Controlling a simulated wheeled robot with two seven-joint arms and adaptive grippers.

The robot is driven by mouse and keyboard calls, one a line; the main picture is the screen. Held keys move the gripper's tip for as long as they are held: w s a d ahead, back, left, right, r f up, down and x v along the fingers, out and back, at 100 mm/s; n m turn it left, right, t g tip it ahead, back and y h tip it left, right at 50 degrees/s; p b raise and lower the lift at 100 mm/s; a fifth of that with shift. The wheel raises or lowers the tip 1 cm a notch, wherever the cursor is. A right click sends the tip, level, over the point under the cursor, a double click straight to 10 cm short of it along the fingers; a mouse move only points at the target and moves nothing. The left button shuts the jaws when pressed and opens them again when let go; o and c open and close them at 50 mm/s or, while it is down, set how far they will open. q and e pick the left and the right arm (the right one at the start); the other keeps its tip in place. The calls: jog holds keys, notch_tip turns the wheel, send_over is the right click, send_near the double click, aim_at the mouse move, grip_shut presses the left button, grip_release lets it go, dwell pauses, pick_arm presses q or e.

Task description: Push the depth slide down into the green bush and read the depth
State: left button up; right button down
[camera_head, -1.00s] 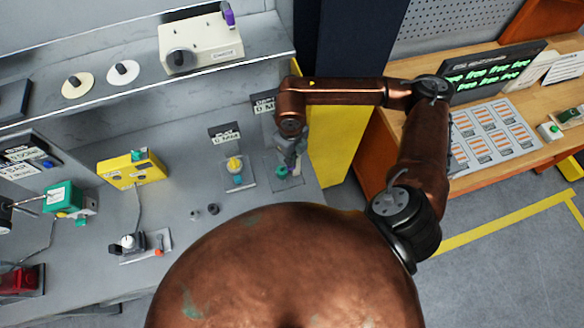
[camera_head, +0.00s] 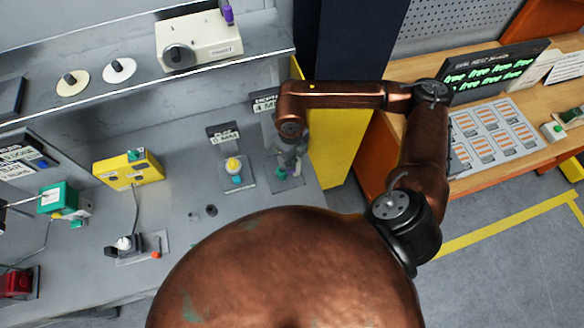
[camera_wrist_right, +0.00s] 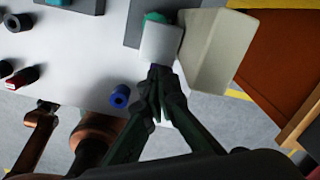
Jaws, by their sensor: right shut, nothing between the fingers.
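My right gripper (camera_head: 290,158) is shut and empty, pointing down over the depth station at the right end of the grey bench. Its fingers largely hide the slide. A bit of the green bush (camera_head: 281,173) shows beside the fingertips. In the right wrist view, my closed fingertips (camera_wrist_right: 158,78) are at the near edge of a pale block (camera_wrist_right: 160,42), with a green part (camera_wrist_right: 155,17) behind it. I cannot tell whether the fingertips touch the slide. The depth readout (camera_head: 265,103) behind the station appears to show 4 M, partly hidden by my arm.
A second station with a yellow-topped part (camera_head: 233,165) stands just left of the gripper. A yellow box (camera_head: 130,169) and a green box (camera_head: 58,198) are farther left. A yellow panel (camera_head: 340,150) stands close on the right. A shelf (camera_head: 150,85) runs above the bench.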

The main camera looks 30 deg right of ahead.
jog(key=shift+f+b, duration=0.5)
jog(key=shift+f, duration=0.1)
jog(key=shift+r, duration=0.1)
notch_tip(320, 180, up, 9)
jog(key=p, duration=0.3)
jog(key=shift+p, duration=0.3)
dwell(0.8)
